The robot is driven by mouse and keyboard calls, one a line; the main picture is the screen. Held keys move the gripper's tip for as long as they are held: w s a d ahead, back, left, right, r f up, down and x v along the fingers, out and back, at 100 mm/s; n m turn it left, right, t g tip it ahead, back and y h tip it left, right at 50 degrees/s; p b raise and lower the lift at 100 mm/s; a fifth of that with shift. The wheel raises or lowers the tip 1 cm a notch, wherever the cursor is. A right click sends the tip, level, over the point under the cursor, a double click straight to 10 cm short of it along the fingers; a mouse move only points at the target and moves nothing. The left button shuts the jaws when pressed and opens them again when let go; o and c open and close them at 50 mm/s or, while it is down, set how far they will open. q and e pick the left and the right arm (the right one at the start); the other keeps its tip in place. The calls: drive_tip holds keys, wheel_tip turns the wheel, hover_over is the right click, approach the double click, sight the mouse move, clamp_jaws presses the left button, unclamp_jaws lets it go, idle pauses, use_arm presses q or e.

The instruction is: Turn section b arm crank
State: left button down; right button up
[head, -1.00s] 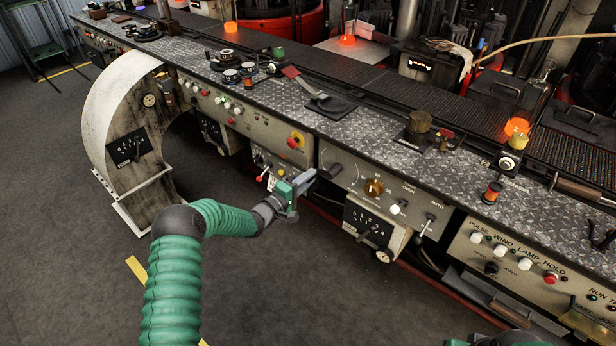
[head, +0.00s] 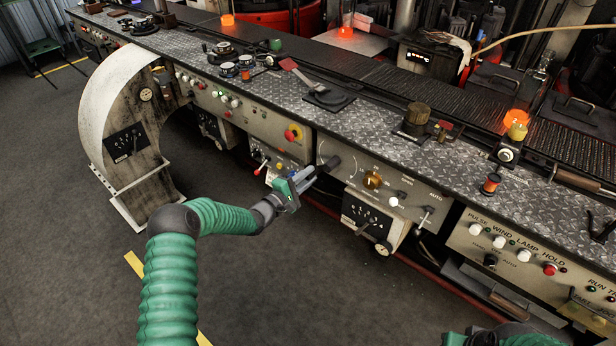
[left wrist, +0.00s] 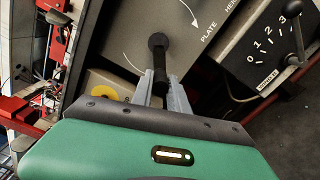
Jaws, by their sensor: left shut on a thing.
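The black crank (head: 332,162) sticks out of the left part of a beige control panel (head: 345,181). In the left wrist view the crank (left wrist: 158,45) shows a round dark end and a shaft running down between my fingers. My left gripper (head: 317,173) is at the panel front, shut on the crank. Its two grey fingers (left wrist: 161,85) lie on either side of the shaft in the left wrist view. Curved arrows and the word PLATE are printed on the panel around it. My right gripper is not in view.
A numbered dial box (head: 368,216) with a lever sits below and right of the crank. An amber knob (head: 371,180) and a white knob (head: 394,200) are to its right. Open floor (head: 280,280) lies in front.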

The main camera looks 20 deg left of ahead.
use_arm(q)
drive_tip(key=shift+a+r, duration=0.1)
drive_tip(key=c, duration=1.3)
unclamp_jaws()
drive_tip(key=p+v, duration=0.2)
drive_tip(key=v, duration=1.4)
drive_tip(key=shift+s+a+p, duration=0.15)
drive_tip(key=shift+s+p, duration=0.2)
drive_tip(key=shift+p, duration=0.05)
